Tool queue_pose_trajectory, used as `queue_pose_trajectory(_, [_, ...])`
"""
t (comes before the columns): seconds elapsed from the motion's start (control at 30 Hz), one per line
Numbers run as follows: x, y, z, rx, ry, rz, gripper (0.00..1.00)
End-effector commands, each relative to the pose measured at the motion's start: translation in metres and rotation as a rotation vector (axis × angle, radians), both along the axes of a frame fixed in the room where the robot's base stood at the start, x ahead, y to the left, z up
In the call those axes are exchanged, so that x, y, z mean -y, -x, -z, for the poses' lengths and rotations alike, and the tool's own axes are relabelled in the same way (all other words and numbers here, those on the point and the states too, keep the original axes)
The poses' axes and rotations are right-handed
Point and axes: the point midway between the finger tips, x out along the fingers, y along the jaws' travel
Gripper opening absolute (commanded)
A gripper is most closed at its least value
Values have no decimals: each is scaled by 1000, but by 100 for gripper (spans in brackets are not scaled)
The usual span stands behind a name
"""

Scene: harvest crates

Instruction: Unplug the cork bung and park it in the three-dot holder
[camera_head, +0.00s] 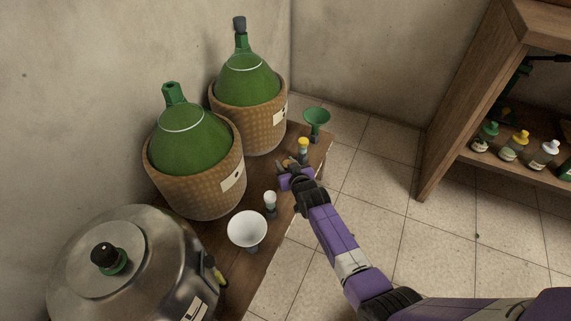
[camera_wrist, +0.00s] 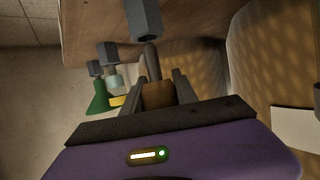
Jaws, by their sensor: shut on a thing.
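My gripper (camera_head: 289,166) is low over the wooden bench, right of the wicker-covered green demijohns. In the wrist view its fingers (camera_wrist: 159,92) are shut on the brown cork bung (camera_wrist: 158,96). A dark stem runs from the cork to the open end of a grey six-sided holder (camera_wrist: 143,20); I cannot tell whether the stem tip is inside it. No dots are readable on this holder. The front demijohn (camera_head: 187,150) has a bare green neck. The rear demijohn (camera_head: 247,80) has a dark stopper (camera_head: 239,24).
A yellow-topped stopper (camera_head: 303,145) stands beside my gripper, with a green funnel (camera_head: 317,117) behind. A white-topped stopper (camera_head: 270,199) and white funnel (camera_head: 247,229) stand nearer. A steel tank (camera_head: 150,270) is front left. A shelf (camera_head: 465,110) stands right, beyond open floor.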

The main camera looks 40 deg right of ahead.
Motion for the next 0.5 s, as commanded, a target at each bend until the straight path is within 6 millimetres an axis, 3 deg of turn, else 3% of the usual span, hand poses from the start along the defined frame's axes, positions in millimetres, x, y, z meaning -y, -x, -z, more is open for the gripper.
queue_pose_trajectory(0.5, [0, 0, 13, 1, 0, 0, 0])
